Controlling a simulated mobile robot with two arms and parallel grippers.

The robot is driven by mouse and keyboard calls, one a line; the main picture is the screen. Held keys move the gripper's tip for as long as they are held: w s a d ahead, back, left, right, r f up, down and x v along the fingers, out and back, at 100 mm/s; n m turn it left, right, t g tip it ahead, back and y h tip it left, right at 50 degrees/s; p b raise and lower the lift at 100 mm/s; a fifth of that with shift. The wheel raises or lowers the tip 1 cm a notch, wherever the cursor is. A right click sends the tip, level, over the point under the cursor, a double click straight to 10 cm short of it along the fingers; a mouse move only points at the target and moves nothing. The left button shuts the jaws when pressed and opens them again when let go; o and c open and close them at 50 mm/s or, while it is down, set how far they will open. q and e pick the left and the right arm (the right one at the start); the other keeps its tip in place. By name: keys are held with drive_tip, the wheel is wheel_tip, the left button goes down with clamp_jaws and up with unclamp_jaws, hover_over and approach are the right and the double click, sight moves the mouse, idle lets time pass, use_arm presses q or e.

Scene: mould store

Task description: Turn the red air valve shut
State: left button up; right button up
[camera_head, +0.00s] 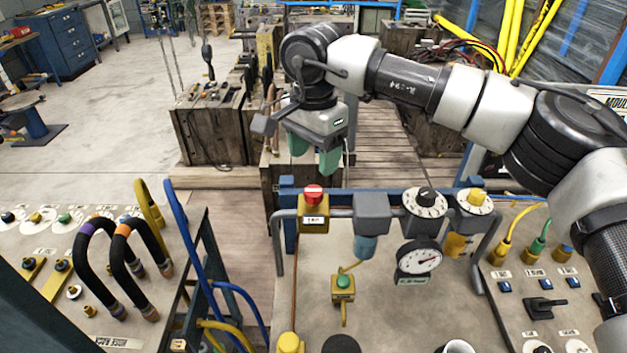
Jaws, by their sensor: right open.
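The red valve knob (313,194) sits on top of a yellow valve body (314,215) with a small white label, at the back left of the central panel. My right gripper (315,160) comes in from the right. It points down, just above the red knob in the picture. Its two green fingers are apart with nothing between them. I cannot tell how far it is from the knob in depth. My left gripper is not in view.
A grey regulator (372,212), dial knobs and a pressure gauge (418,259) stand right of the valve. A green button (343,281) is in front. Looped black hoses (135,262) and blue hoses rise at the left. Wooden blocks (210,130) stand behind.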

sight(314, 190)
wheel_tip(314, 190, down, 5)
drive_tip(key=shift+s+p, duration=0.15)
drive_tip(key=shift+p, duration=0.55)
wheel_tip(314, 190, down, 3)
drive_tip(key=shift+r+p, duration=0.15)
drive_tip(key=shift+p, duration=0.15)
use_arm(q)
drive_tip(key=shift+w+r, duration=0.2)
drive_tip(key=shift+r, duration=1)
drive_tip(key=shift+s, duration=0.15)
